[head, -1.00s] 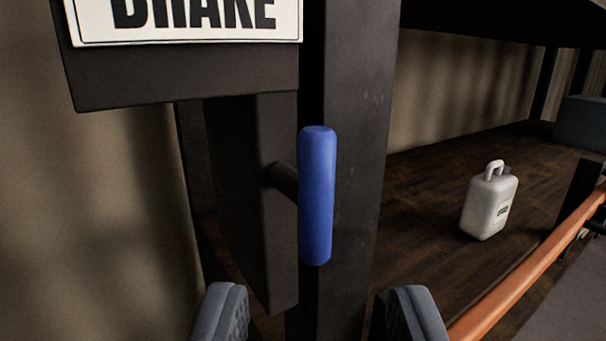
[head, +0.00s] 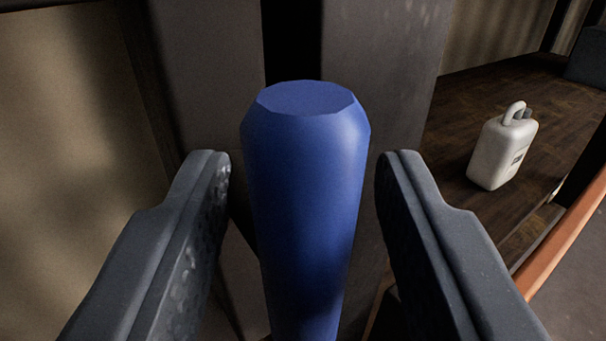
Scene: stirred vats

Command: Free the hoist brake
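The brake lever's blue handle (head: 305,190) stands upright in the middle of the head view, close to the camera. My gripper (head: 303,165) is open, with one grey finger on each side of the handle. A narrow gap shows between each fingertip and the handle. The lower end of the handle is cut off by the bottom of the picture. The brake sign is out of view now.
Dark posts (head: 385,90) stand right behind the handle. A white jug (head: 503,148) stands on a brown wooden floor (head: 470,110) to the right. An orange rail (head: 570,235) runs along the lower right. A tan wall (head: 70,130) is at the left.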

